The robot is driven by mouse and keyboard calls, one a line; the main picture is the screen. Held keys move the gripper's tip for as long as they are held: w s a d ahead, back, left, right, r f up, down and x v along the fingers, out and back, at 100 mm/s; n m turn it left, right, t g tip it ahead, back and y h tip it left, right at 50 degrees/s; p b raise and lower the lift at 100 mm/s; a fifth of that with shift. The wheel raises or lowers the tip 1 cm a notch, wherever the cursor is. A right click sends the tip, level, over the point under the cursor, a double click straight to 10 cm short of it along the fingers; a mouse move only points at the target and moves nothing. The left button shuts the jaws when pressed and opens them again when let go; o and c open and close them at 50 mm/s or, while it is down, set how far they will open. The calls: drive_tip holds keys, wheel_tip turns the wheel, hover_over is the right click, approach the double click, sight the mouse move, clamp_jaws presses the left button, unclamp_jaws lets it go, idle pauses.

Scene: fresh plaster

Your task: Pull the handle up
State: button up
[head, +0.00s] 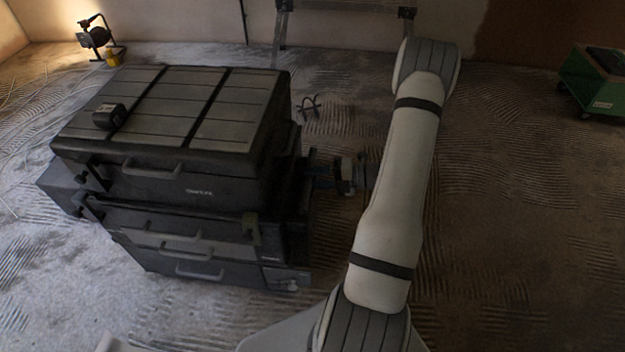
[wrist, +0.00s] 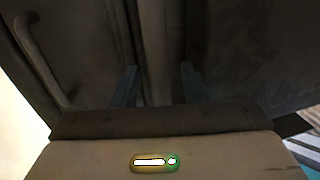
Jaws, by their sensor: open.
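A dark stacked tool chest (head: 170,185) stands on the floor at the left in the head view. Its front has a curved handle on the top box (head: 152,171) and lower handles on the middle box (head: 174,237) and bottom box (head: 198,272). My gripper (head: 322,172) is at the chest's right side. In the wrist view my gripper (wrist: 158,82) is open, with its two bluish fingers either side of a pale upright bar (wrist: 155,35). I cannot tell whether they touch it. A curved side handle (wrist: 38,60) shows to the left, outside the fingers.
A small black box (head: 110,116) lies on the chest lid. A green crate (head: 594,85) stands at far right, and a work lamp (head: 95,36) at back left. Ladder-like metal legs (head: 281,25) stand at the back. The floor right of my arm is clear.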

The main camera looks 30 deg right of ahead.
drive_tip(key=shift+x, duration=1.1)
drive_tip(key=shift+c, duration=0.2)
clamp_jaws()
